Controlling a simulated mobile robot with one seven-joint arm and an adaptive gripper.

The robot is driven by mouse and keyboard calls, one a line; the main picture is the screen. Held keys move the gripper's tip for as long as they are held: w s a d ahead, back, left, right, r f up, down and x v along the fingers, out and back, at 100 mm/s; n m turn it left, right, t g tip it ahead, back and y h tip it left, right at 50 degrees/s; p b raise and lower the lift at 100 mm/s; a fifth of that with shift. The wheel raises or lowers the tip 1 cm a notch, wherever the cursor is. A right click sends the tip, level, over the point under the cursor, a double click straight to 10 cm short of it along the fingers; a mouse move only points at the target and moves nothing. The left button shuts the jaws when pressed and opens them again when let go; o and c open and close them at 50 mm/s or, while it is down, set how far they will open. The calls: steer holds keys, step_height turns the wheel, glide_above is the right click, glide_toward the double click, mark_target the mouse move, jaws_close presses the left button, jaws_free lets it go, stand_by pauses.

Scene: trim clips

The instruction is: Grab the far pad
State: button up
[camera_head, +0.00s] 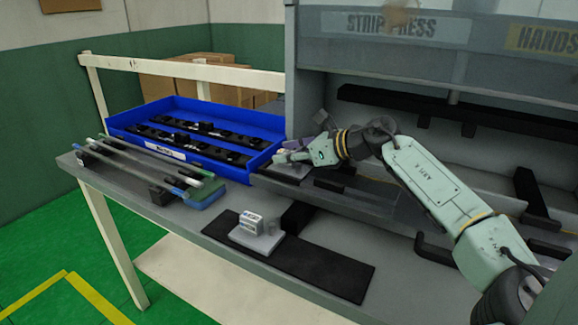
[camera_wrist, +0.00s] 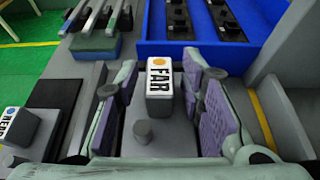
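The far pad is a grey plate with a grey knob (camera_wrist: 143,131) and a white block marked FAR (camera_wrist: 160,90) with an orange dot. In the head view the far pad (camera_head: 293,172) shows below my gripper, partly hidden by it. My gripper (camera_head: 288,157) is open. In the wrist view its purple-padded fingers (camera_wrist: 160,66) stand on either side of the FAR block, with gaps showing on both sides. Whether the fingers are low enough to touch the plate, I cannot tell. The near pad (camera_head: 258,236), with a similar white block, sits on a black mat (camera_head: 327,272).
A blue tray (camera_head: 147,147) with black clips stands left of my gripper. Long strips (camera_head: 140,160) rest on holders at the table's left. The grey press housing (camera_head: 300,80) rises close behind and right of my gripper.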

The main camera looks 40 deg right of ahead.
jaws_close()
steer(key=shift+r, duration=0.15)
stand_by(0.4)
